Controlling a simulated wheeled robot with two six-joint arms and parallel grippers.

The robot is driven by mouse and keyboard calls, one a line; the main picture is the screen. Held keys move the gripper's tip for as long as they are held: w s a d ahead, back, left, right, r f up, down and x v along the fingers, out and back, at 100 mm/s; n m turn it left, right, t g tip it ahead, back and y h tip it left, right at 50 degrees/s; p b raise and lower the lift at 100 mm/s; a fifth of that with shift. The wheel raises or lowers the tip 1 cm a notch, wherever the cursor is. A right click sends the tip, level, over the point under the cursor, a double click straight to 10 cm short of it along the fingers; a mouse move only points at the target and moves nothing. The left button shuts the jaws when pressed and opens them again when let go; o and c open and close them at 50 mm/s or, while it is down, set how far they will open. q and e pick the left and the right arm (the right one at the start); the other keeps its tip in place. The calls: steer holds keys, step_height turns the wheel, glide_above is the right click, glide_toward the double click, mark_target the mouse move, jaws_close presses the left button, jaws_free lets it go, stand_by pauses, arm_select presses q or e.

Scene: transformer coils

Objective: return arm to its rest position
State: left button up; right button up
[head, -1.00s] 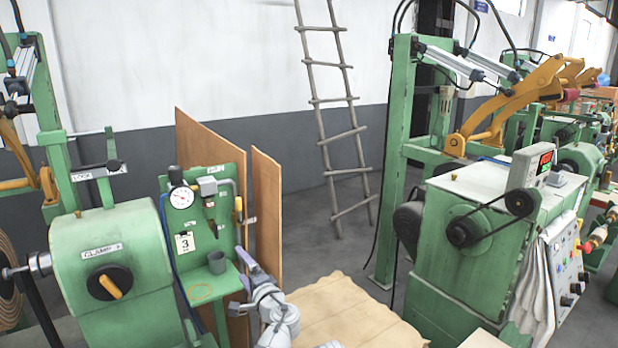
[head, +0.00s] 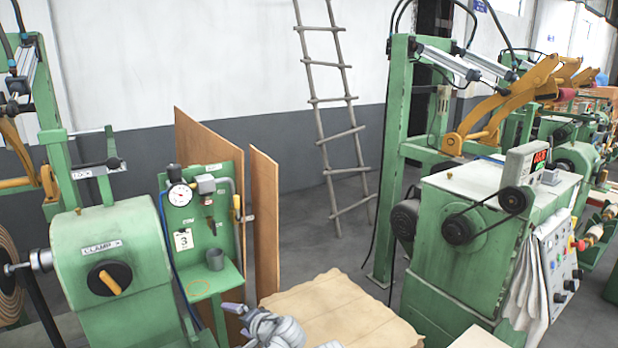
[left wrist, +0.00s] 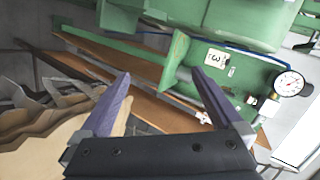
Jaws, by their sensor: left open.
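My left gripper (head: 236,309) is low in the head view, just below and right of the green shelf (head: 226,281). In the left wrist view my left gripper (left wrist: 163,78) shows two purple-grey fingers spread apart with nothing between them. It is clear of the green panel (left wrist: 236,82) with its dial gauge (left wrist: 291,84). My right gripper is not in view.
A grey cup (head: 215,260) stands on the shelf. Brown boards (head: 266,225) stand behind the panel. A tan sheet (head: 340,308) lies right of my arm. The green clamp machine (head: 112,250) is left, a winding machine (head: 445,270) right.

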arm_select(q)
steer(key=s+d+f+n+g+h, duration=0.1)
steer(key=s+d+f+g+h, duration=0.2)
steer(key=s, duration=0.7)
steer(key=s+d+f+n+g+h, duration=0.1)
steer(key=s+d+f+g+h, duration=0.3)
steer(key=s+d+f+g, duration=0.2)
steer(key=s+d+f, duration=0.2)
steer(key=s+d, duration=0.1)
steer(key=s, duration=0.1)
steer(key=shift+f+h, duration=0.2)
steer(key=shift+h, duration=0.1)
